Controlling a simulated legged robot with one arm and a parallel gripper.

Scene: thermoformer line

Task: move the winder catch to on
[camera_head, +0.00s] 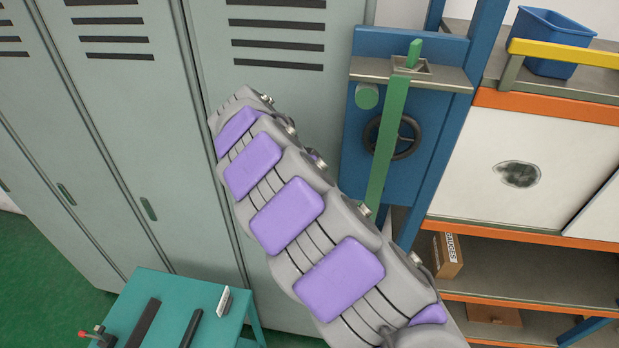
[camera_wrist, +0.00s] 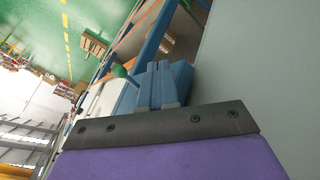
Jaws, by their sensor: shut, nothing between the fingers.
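A blue panel (camera_head: 350,165) stands between the lockers and the shelving. A long green lever (camera_head: 388,150), likely the winder catch, runs up its front to a slotted metal plate (camera_head: 453,76). A green tip (camera_head: 414,52) stands up at the slot. No on or off mark is readable. My gripper (camera_wrist: 166,66) shows in the wrist view as two fingers close together, shut and empty. A green piece (camera_wrist: 119,71) appears beyond and left of the fingers, apart from them in the picture. In the head view my arm crosses in front of the lockers, and my fingers cannot be made out.
Grey lockers (camera_head: 165,110) stand close behind my arm. A black handwheel (camera_head: 408,138) and a green knob (camera_head: 367,96) are on the panel. Right is orange-edged shelving (camera_head: 540,105) with a blue bin (camera_head: 550,45) on top. A teal table (camera_head: 170,300) stands low at left.

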